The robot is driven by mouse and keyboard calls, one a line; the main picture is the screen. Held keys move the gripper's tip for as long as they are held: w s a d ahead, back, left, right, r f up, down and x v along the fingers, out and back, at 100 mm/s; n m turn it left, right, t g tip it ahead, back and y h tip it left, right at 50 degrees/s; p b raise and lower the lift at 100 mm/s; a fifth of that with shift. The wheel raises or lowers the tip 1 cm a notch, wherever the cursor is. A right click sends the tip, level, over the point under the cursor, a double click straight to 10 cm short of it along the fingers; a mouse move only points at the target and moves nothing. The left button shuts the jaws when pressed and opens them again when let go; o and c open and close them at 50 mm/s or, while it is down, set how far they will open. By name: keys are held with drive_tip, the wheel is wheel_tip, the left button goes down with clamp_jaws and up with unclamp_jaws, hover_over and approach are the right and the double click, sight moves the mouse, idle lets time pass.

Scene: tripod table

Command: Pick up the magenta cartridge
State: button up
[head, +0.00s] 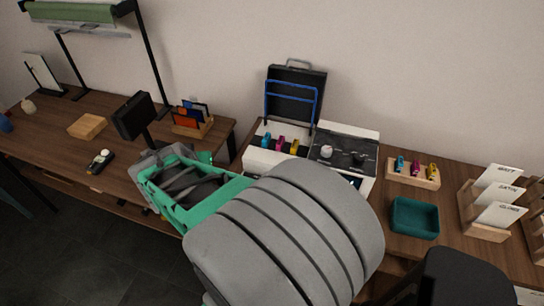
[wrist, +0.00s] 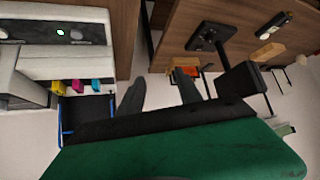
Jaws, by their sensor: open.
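A magenta cartridge (head: 280,143) stands in the open white printer (head: 262,160), between a cyan cartridge (head: 266,138) and a yellow cartridge (head: 294,147). In the wrist view the magenta cartridge (wrist: 77,86) shows left of my fingers, again between the yellow and the cyan. A second magenta cartridge (head: 416,168) stands in a wooden rack (head: 405,179) at the right, also between cyan and yellow ones. My gripper (wrist: 160,92) is open and its gap looks empty. In the head view my green hand is left of the printer, apart from the cartridges; its fingertips are hard to make out.
The printer's dark lid (head: 296,92) with a blue frame stands raised behind the cartridges. A teal bin (head: 414,218) and a card holder (head: 484,219) are at the right. A wooden block (head: 87,126), a black stand (head: 133,116) and a folder holder (head: 193,125) are left.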

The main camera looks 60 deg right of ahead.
drive_tip(key=s+d+f+m+g+h+b, duration=0.1)
drive_tip(key=s+d+f+m+h, duration=0.15)
drive_tip(key=d, duration=0.25)
drive_tip(key=s+d+f+m+h+b, duration=0.1)
drive_tip(key=s+d+f+b, duration=0.15)
drive_tip(key=d+f, duration=0.2)
drive_tip(key=m+g+h+b, duration=0.2)
drive_tip(key=h, duration=0.3)
approach(280, 142)
drive_tip(key=d, duration=0.1)
drive_tip(key=d+f, duration=0.1)
drive_tip(key=d, duration=0.1)
drive_tip(key=shift+w+f, duration=0.25)
drive_tip(key=shift+w, duration=0.15)
drive_tip(key=x, duration=0.2)
drive_tip(key=p+x, duration=0.1)
drive_tip(key=x, duration=0.1)
drive_tip(key=r+p+x, duration=0.1)
drive_tip(key=x, duration=0.2)
drive_tip(key=shift+s, duration=0.15)
drive_tip(key=shift+d+f, duration=0.2)
drive_tip(key=shift+d, duration=0.25)
drive_tip(key=shift+c, duration=0.3)
clamp_jaws()
